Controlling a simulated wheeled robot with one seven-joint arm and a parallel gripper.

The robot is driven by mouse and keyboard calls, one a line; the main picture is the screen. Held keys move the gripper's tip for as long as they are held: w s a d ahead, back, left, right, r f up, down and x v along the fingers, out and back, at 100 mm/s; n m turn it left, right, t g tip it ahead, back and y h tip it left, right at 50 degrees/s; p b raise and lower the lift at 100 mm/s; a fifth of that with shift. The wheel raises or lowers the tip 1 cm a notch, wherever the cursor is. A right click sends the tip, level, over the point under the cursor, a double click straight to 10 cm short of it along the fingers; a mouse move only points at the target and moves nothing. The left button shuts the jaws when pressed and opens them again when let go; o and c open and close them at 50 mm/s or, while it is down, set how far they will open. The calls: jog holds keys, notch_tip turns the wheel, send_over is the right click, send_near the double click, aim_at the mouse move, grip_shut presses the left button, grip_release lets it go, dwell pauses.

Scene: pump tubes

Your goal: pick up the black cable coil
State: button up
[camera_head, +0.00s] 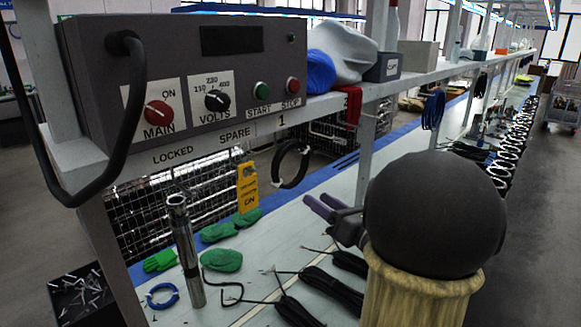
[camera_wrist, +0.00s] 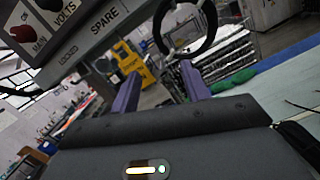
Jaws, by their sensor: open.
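A black cable coil (camera_head: 278,166) hangs in a loop below the shelf edge, right of the control box. In the wrist view the coil (camera_wrist: 211,30) hangs ahead, its lower part above the gap between my fingers and nearer the right one. My gripper (camera_head: 315,202) is open and empty, its purple fingers pointing toward the coil from the lower right. In the wrist view my gripper (camera_wrist: 158,72) has its fingers spread, and they appear apart from the coil. The dark round wrist of my arm hides part of the bench.
A grey control box (camera_head: 205,80) stands on the shelf (camera_head: 190,150). A metal pump tube (camera_head: 188,250) stands upright on the bench near green gloves (camera_head: 222,260). Black cable bundles (camera_head: 330,290) lie below my gripper. A yellow tag (camera_head: 247,187) hangs left of the coil.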

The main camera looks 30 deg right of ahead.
aim_at(278, 172)
jog(key=shift+w, duration=0.1)
jog(key=p+x, duration=0.6)
jog(key=x, duration=0.5)
jog(key=shift+w+a+r, duration=0.15)
jog(key=shift+w, duration=0.4)
jog(key=shift+p, duration=0.3)
